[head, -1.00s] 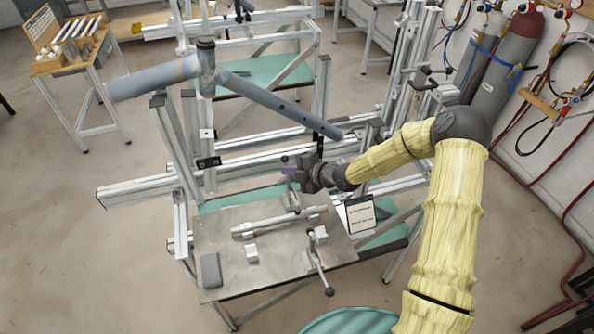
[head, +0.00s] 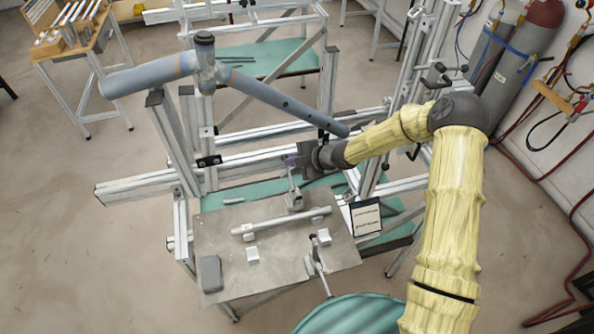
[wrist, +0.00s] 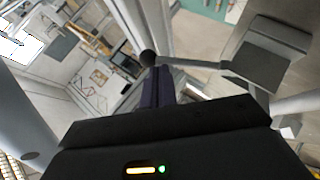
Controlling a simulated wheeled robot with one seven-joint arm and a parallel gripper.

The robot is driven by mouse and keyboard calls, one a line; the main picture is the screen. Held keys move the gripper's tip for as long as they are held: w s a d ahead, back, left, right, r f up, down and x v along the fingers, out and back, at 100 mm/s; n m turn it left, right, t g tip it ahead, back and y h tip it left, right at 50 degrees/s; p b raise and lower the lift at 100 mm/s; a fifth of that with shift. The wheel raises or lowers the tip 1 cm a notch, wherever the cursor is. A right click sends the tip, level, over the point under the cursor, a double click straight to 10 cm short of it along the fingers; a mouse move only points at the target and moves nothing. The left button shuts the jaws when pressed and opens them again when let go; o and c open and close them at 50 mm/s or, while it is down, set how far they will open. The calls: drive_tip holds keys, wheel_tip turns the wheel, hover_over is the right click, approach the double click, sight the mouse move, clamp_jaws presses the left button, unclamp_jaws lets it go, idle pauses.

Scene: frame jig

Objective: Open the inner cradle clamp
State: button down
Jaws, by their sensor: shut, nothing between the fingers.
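The inner cradle clamp (head: 294,200) stands at the far edge of a grey metal plate (head: 215,235), behind a short tube (head: 275,225) resting in cradle blocks. Its thin lever rises steeply toward my gripper (head: 289,160). My gripper is shut and empty, beside the lever's upper end. In the wrist view, the dark closed fingers (wrist: 156,86) are just by the lever's round black knob (wrist: 148,58); the lever runs right to the clamp's block (wrist: 268,57). I cannot tell whether fingers and knob touch. The outer clamp (head: 316,262) has its lever pointing toward the front.
A large blue-grey frame tube (head: 280,103) slopes just above my gripper, held on aluminium posts (head: 173,140). A small sign (head: 366,217) stands at the plate's right. A dark grey block (head: 211,273) lies front left. The plate's front middle is mostly clear.

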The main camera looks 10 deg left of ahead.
drive_tip(key=shift+w+a+f, duration=0.15)
drive_tip(key=shift+w+f, duration=0.1)
drive_tip(key=shift+f, duration=0.2)
drive_tip(key=shift+a, duration=0.1)
idle(0.4)
